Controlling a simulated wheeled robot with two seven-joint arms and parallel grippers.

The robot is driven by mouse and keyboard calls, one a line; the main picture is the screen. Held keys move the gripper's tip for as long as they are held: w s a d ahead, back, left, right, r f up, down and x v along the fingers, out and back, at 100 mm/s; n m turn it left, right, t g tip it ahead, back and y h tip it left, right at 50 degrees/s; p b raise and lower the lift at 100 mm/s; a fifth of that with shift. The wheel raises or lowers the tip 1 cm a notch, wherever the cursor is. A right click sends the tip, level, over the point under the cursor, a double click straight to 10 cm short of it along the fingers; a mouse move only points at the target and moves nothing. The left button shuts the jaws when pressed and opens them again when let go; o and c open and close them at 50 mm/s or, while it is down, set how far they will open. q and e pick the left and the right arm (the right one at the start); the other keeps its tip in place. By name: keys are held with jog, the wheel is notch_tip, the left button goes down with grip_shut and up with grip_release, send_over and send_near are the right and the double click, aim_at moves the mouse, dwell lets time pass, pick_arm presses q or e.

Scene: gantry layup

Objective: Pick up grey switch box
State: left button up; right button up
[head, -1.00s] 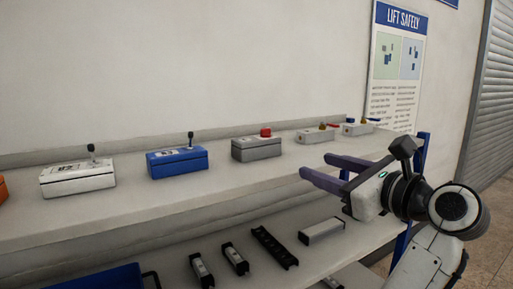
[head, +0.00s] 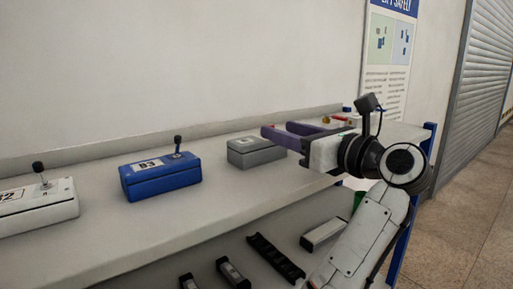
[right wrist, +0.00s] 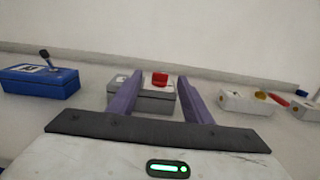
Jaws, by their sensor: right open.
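The grey switch box (head: 252,153) sits on the upper shelf, right of the blue box. Its red button is mostly hidden behind my gripper in the head view. In the right wrist view the grey switch box (right wrist: 150,97) shows ahead, between the two purple fingers, with the red button on top. My right gripper (head: 283,132) is open and empty. Its fingers point toward the box, and in the head view they overlap its right end; I cannot tell whether they touch it. My left gripper is not in view.
A blue box (head: 160,177) with a black lever and a white box (head: 40,208) stand to the left on the upper shelf (head: 130,238). A small white box (right wrist: 245,101) stands to the right. Several dark and grey parts lie on the lower shelf. A wall rises behind.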

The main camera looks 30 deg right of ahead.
jog(key=w, duration=0.4)
jog(key=w+f, duration=0.1)
jog(key=shift+w+a, duration=0.2)
jog(key=shift+w, duration=0.2)
jog(key=shift+c, duration=0.4)
jog(key=shift+r, duration=0.1)
grip_shut()
